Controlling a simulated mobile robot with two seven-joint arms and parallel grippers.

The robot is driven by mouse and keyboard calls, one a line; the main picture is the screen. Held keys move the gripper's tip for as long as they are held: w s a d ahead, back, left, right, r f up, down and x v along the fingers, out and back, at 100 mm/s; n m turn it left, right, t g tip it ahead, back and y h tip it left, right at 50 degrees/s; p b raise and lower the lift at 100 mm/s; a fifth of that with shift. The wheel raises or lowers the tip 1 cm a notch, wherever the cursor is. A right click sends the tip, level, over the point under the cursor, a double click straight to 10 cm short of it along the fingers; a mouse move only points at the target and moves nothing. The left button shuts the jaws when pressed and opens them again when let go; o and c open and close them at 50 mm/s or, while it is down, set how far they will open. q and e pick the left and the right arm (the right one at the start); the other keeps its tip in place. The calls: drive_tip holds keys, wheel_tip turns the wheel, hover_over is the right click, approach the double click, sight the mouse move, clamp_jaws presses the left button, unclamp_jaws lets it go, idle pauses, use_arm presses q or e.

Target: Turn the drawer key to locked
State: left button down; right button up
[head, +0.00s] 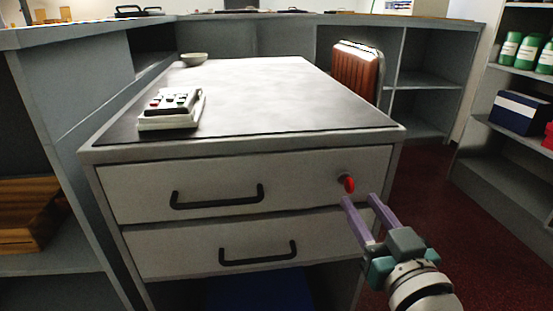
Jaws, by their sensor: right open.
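The red drawer key (348,184) sticks out of the lock at the right end of the upper drawer (235,180) front. Which way its bow is turned is too small to tell for sure. The upper drawer looks closed. My right gripper (360,199) is just below the key, its two lilac fingers apart and pointing up toward it. The fingers look empty, and I cannot tell if one touches the key. My left gripper is not in view.
The upper drawer's black handle (217,199) is left of the key. The lower drawer's handle (258,255) is below. Open red floor (428,205) lies to the right.

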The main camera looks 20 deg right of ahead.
drive_tip(key=p+v, duration=0.1)
drive_tip(key=v, duration=0.4)
drive_tip(key=shift+s+a, duration=0.1)
drive_tip(key=s+a+r+n+g+y+p, duration=0.25)
drive_tip(key=r+g+p, duration=0.25)
drive_tip(key=r+p, duration=0.75)
drive_tip(key=s+a+r+n+g+y+p, duration=0.15)
drive_tip(key=s+a+r+g+p, duration=0.25)
drive_tip(key=r+p, duration=0.8)
drive_tip(key=s+r+g+p, duration=0.5)
drive_tip(key=s+r+p, duration=0.6)
drive_tip(key=r, duration=0.2)
wheel_tip(320, 180, up, 36)
drive_tip(key=p, duration=3.6)
drive_tip(key=shift+w+a+n, duration=0.25)
drive_tip(key=shift+a+n, duration=0.05)
drive_tip(key=shift+a, duration=0.15)
